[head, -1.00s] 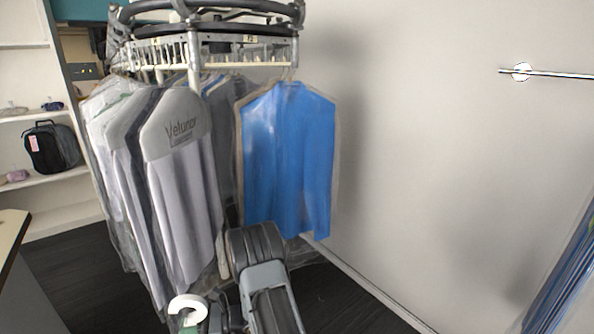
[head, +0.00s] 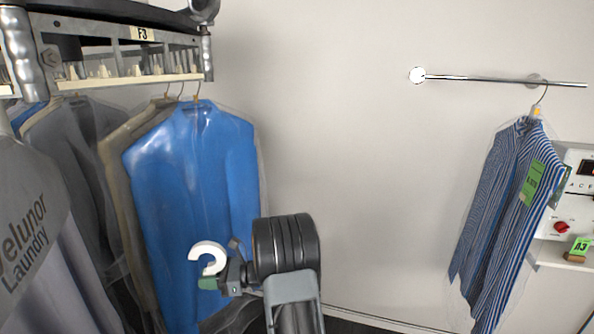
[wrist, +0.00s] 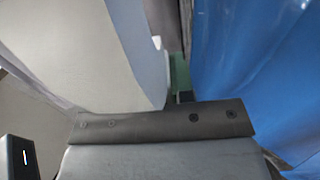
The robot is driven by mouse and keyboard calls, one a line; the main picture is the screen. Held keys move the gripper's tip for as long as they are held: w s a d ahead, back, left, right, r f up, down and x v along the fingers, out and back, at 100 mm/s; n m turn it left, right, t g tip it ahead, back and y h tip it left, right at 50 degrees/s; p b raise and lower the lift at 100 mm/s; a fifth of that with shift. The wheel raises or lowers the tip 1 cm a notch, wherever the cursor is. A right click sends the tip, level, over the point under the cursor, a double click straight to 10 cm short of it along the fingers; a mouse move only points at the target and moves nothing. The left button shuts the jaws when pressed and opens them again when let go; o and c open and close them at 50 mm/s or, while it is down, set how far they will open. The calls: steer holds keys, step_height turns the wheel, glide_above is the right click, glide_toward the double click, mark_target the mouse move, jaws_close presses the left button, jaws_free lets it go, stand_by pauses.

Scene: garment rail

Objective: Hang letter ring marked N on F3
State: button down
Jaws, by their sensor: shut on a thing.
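The letter ring (head: 208,256) is a white open hook shape with a green part (head: 208,283) at its base. My gripper (head: 229,281) is shut on the green part and holds the ring upright, open side to the left. No letter can be read on it. In the head view the ring appears in front of the blue garment, below the rail. The F3 label (head: 142,33) is on the grey frame at upper left, above a pale notched rail (head: 130,80). In the wrist view a green piece (wrist: 180,75) shows beyond the grey wrist part.
A bagged blue garment (head: 190,190) hangs below F3, with grey ones to its left. A striped shirt (head: 505,220) hangs on a chrome wall bar (head: 480,79) at right. Beside it is a white panel with a red knob (head: 561,227). The wall between is clear.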

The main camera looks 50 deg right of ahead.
steer(key=s+d+r+m+h+p, duration=0.1)
steer(key=s+d+r, duration=0.25)
steer(key=r, duration=0.45)
steer(key=s+d+r+t, duration=0.1)
steer(key=s+d+r, duration=0.2)
steer(key=d+r, duration=0.3)
steer(key=s+d+r+m+h+p, duration=0.1)
steer(key=s+d+r, duration=0.2)
steer(key=r, duration=0.6)
steer(key=s+a+r+m+t+h+p, duration=0.1)
steer(key=s+a+r+h, duration=0.1)
steer(key=s+r, duration=0.65)
steer(key=s+a+r+m+t+h, duration=0.15)
steer(key=s+r, duration=0.45)
steer(key=r, duration=0.6)
steer(key=r+x, duration=0.1)
steer(key=x, duration=1.9)
steer(key=shift+r+h, duration=0.35)
steer(key=shift+r, duration=0.05)
steer(key=shift+w, duration=0.15)
steer(key=shift+w, duration=0.1)
steer(key=shift+w+a+r, duration=0.15)
steer(key=shift+w+a, duration=0.1)
steer(key=shift+w, duration=0.35)
steer(key=shift+w+a+r, duration=0.15)
steer(key=shift+w+a, duration=0.1)
steer(key=shift+w, duration=0.3)
steer(key=shift+w+a+r, duration=0.15)
steer(key=shift+w+a, duration=0.15)
steer(key=shift+w, duration=0.3)
